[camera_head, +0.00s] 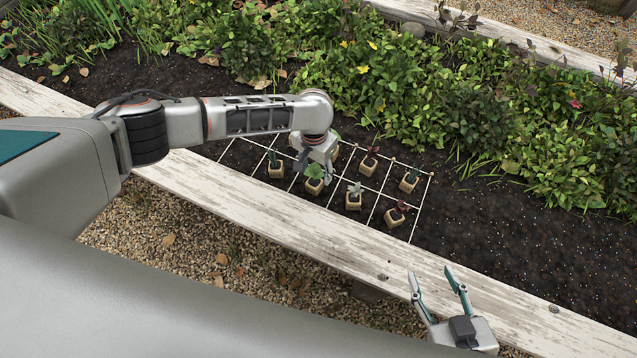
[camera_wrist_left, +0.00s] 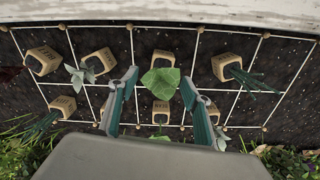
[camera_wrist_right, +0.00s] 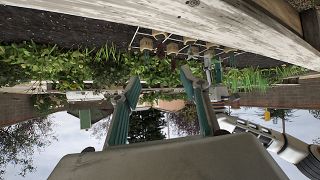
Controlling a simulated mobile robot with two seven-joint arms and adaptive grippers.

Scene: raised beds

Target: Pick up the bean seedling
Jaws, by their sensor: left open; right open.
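The broad-leafed green seedling, which looks like the bean seedling (camera_head: 314,172), stands in a tan cube pot in the near row of the planting grid. In the left wrist view its leaf (camera_wrist_left: 160,84) shows between my two fingers, with its pot (camera_wrist_left: 164,60) just beyond. My left gripper (camera_head: 313,168) is open and empty, pointing down over this seedling and partly covering it in the head view. Whether the fingers touch the leaf cannot be told. My right gripper (camera_head: 431,274) is open and empty over the white plank, well away from the pots.
A grey-leafed seedling (camera_head: 353,194) and a dark spiky one (camera_head: 275,161) stand either side of it. Other potted seedlings, such as a reddish one (camera_head: 396,214), share the string grid (camera_head: 421,211). The weathered plank (camera_head: 260,218) edges the bed. Dense plants grow behind.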

